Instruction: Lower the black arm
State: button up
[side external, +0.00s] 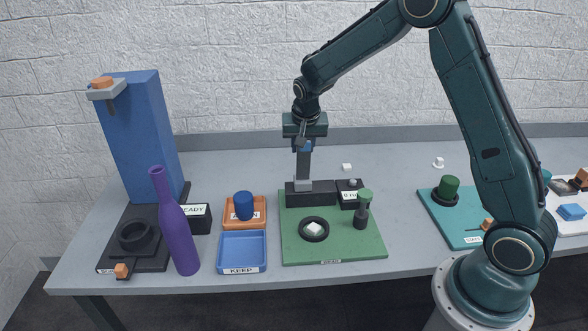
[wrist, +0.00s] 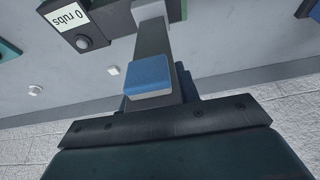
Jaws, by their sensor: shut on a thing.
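The black arm (side external: 305,162) stands about upright from a dark block at the back of the green board (side external: 290,225). A blue tip (side external: 307,146) caps its upper end. My gripper (side external: 304,141) comes down from above and is shut at this blue tip. In the wrist view the black arm (wrist: 153,45) runs away from the gripper, with the blue tip (wrist: 148,76) close to the palm. The fingertips are mostly hidden there. A black ring (side external: 303,232) with a white piece (side external: 314,229) inside lies on the board in front of the arm.
A box labelled "0 rubs" (side external: 349,196) and a green-topped dark post (side external: 361,212) stand right of the arm. To the left are a purple bottle (side external: 177,230), an orange tray (side external: 258,214), a blue tray (side external: 242,253) and a tall blue block (side external: 143,130).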

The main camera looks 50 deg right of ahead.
aim_at(305, 150)
jog(key=shift+s+a+f, duration=0.5)
jog(key=shift+a+f, duration=0.05)
jog(key=shift+f, duration=0.1)
jog(key=shift+s+a, duration=0.1)
jog(key=shift+s, duration=0.05)
jog(key=shift+s+a+h, duration=0.3)
jog(key=shift+s+a, duration=0.15)
jog(key=shift+s, duration=0.05)
jog(key=shift+r+t, duration=0.15)
jog(key=shift+t, duration=0.15)
jog(key=shift+a, duration=0.1)
jog(key=shift+s+a+t+h, duration=0.3)
jog(key=shift+s+a+h, duration=0.1)
jog(key=shift+s+a, duration=0.2)
